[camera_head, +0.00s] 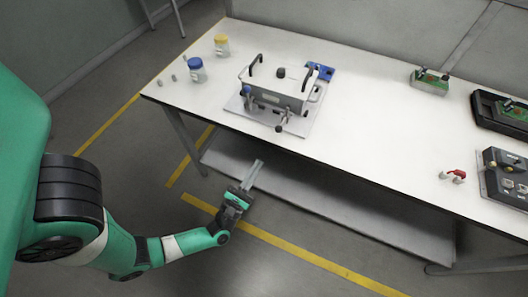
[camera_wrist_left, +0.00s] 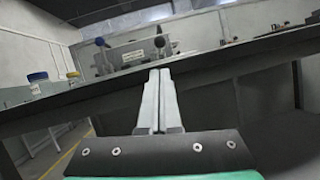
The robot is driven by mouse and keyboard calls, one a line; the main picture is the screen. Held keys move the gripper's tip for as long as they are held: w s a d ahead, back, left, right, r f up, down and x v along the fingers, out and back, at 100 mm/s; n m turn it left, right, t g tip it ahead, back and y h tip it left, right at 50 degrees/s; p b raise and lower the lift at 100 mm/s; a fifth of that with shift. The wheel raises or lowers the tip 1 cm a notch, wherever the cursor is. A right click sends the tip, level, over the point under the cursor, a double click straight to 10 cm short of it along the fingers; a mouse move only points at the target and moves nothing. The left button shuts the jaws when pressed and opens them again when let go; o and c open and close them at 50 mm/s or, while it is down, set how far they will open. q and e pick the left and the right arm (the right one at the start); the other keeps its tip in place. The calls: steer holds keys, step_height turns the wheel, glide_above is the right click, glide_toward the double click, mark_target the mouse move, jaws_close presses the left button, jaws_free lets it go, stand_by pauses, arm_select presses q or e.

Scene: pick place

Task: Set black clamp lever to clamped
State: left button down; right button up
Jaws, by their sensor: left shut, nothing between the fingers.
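The clamp fixture (camera_head: 272,98) is a grey-white box with black handles, on a plate near the table's front edge. A lever with a black ball knob (camera_head: 279,128) sticks out at its front; it also shows as a black knob (camera_wrist_left: 160,42) in the left wrist view, just above my fingertips in the picture. A lever with a blue knob (camera_head: 248,91) stands at the fixture's left front. My left gripper (camera_head: 258,163) is shut and empty, in front of the table edge, apart from the lever; its fingers (camera_wrist_left: 159,72) lie together in the wrist view.
The white table (camera_head: 350,119) has a front edge between my gripper and the fixture, with a lower shelf (camera_head: 330,198) beneath. A blue-lidded jar (camera_head: 196,72) and a yellow-lidded jar (camera_head: 221,45) stand left. A green board (camera_head: 430,82) and dark boxes are right.

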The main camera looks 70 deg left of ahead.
mark_target(271, 142)
arm_select(q)
steer(key=x, duration=0.9)
steer(key=shift+w+a, duration=0.15)
steer(key=shift+w, duration=0.05)
